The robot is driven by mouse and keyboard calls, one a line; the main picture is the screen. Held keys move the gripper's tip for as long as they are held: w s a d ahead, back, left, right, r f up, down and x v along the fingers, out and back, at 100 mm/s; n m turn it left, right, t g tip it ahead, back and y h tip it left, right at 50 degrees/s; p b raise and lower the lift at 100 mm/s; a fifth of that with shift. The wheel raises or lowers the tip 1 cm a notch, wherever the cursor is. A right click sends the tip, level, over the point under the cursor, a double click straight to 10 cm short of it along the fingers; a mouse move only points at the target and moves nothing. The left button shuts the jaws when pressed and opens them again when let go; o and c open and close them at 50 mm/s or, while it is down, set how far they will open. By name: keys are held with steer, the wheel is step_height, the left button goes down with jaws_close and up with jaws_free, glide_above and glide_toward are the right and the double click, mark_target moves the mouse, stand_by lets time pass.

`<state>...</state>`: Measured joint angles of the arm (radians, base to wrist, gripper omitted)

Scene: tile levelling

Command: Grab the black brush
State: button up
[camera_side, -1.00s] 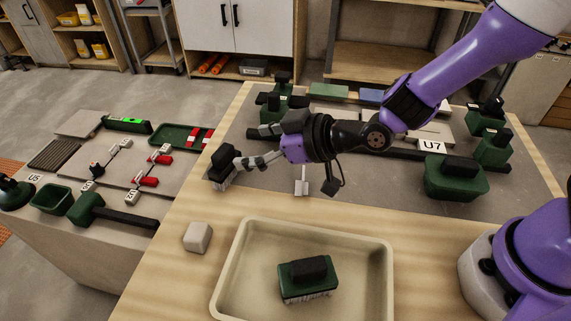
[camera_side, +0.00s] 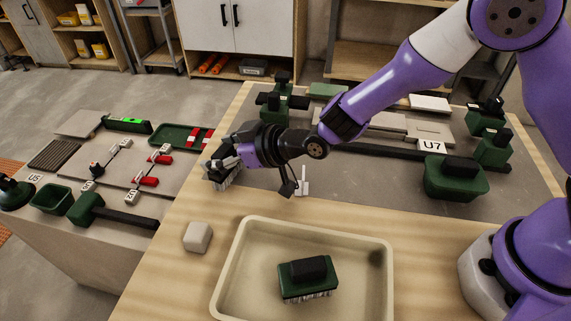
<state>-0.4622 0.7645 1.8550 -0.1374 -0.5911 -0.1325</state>
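The black brush (camera_side: 232,178) stands with its pale bristles down near the left edge of the grey mat. Most of its black top is hidden behind my gripper (camera_side: 213,168). My gripper reaches in from the right, and its fingers are at the brush's top. The fingers overlap the dark body, so I cannot tell whether they are shut on it or only beside it. A second brush (camera_side: 307,277), green with a black handle, lies bristles down in the cream tray (camera_side: 237,250) in front.
A beige block (camera_side: 198,237) sits on the wood left of the tray. Green tools (camera_side: 456,178) and the U7 label (camera_side: 431,146) stand on the right of the grey mat. Another bench with a green mallet (camera_side: 88,208) is at left.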

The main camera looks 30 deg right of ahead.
jaws_close()
steer(key=shift+r, duration=0.1)
